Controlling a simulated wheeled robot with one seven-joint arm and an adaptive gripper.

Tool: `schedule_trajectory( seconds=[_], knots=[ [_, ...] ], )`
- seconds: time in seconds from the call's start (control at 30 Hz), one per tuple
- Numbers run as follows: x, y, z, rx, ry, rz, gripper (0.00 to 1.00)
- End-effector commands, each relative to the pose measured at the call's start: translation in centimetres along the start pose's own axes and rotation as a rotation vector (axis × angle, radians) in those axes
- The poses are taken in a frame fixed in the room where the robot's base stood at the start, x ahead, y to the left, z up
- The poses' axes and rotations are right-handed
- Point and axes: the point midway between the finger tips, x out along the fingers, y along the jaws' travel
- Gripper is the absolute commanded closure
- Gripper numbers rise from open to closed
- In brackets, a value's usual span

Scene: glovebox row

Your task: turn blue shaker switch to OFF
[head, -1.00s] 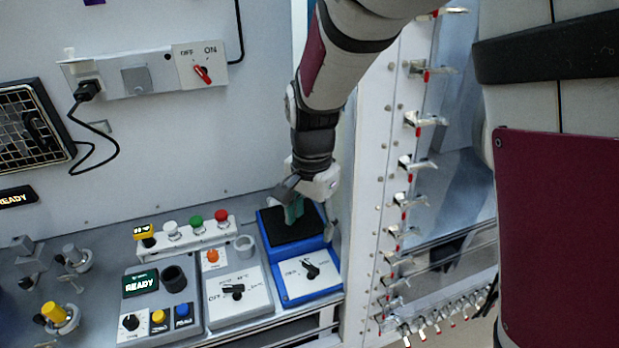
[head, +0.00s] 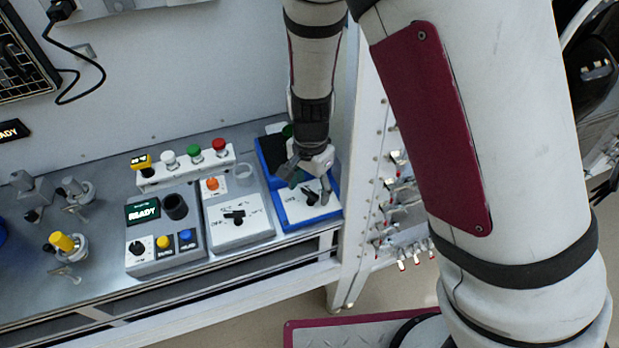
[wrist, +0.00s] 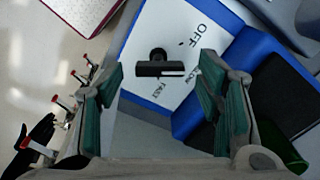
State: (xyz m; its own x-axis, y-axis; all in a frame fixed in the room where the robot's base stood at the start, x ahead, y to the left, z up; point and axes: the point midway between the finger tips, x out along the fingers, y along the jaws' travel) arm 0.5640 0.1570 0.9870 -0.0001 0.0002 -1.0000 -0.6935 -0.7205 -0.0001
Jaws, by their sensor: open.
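The blue shaker (head: 334,207) stands at the right end of the bench, with a white front panel (head: 293,209) and a black top pad (wrist: 284,92). Its black switch knob (wrist: 160,64) shows in the wrist view, with the labels OFF, SLOW and FAST on the panel. The knob's bar lies across the picture with its white mark at the right end, nearest FAST and SLOW and away from OFF. My gripper (wrist: 165,105) is open and empty above the panel, its green-padded fingers on either side of the knob and apart from it. In the head view my gripper (head: 308,182) partly hides the panel.
A grey hotplate-like box with a black knob (head: 234,217) stands left of the shaker. Further left is a unit with a READY screen (head: 143,209). Behind them is a rail of coloured buttons (head: 194,158). A white frame post with red-tipped clamps (head: 397,190) stands close on the right.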

Motion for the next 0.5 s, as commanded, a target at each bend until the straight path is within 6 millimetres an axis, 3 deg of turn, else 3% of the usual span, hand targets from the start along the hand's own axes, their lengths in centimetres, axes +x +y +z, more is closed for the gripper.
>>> schedule_trajectory(
  seconds=[0.37, 0.5],
  knots=[
    [0.54, 0.03, 0.01, 0.000, 0.000, 0.000, 0.40],
    [0.53, 0.02, 0.01, 0.000, 0.000, 0.000, 0.72]
  ],
)
